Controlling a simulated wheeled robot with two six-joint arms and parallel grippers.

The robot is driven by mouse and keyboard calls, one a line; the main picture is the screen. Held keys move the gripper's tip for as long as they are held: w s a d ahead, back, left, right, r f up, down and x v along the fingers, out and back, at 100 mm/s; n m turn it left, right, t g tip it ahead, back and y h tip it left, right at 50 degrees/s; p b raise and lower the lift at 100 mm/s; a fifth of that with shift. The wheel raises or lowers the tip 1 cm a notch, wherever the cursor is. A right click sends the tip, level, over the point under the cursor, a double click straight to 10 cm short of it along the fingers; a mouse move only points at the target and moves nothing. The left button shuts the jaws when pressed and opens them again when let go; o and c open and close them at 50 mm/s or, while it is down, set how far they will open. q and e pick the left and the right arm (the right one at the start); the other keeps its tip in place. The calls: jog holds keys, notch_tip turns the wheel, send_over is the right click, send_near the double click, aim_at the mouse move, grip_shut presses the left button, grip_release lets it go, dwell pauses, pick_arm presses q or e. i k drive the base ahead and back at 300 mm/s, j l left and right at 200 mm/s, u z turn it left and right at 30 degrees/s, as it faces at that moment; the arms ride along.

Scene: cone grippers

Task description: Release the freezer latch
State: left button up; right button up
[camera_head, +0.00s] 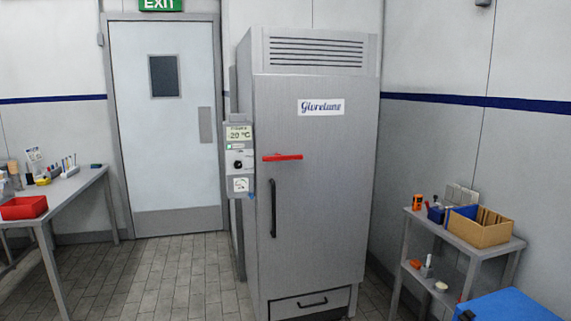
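A tall grey freezer (330,160) stands upright in the middle of the view with its door closed. A red latch lever (283,157) lies roughly level across the left part of the door. A black vertical door handle (273,208) is below the latch. A control box (239,158) with a "-20 °C" display and a dark knob is on the freezer's left side. Neither of my grippers shows in the head view.
A table (65,188) with a red bin (23,208) and small tools is on the left. A grey shelf cart (455,250) with a cardboard box (480,227) stands at the right, near a blue box (508,306). The tiled floor (160,280) before the freezer's left is clear.

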aim_at(277, 157)
jog(key=i+u, duration=0.1)
jog(key=i, duration=0.2)
jog(key=i+z, duration=0.45)
jog(key=i, duration=0.6)
jog(key=i+l, duration=0.2)
jog(key=i, duration=0.2)
jog(key=i+l+z, duration=0.15)
jog(key=i, duration=0.2)
jog(key=i+l, duration=0.15)
jog(key=i, duration=0.25)
jog(key=z, duration=0.05)
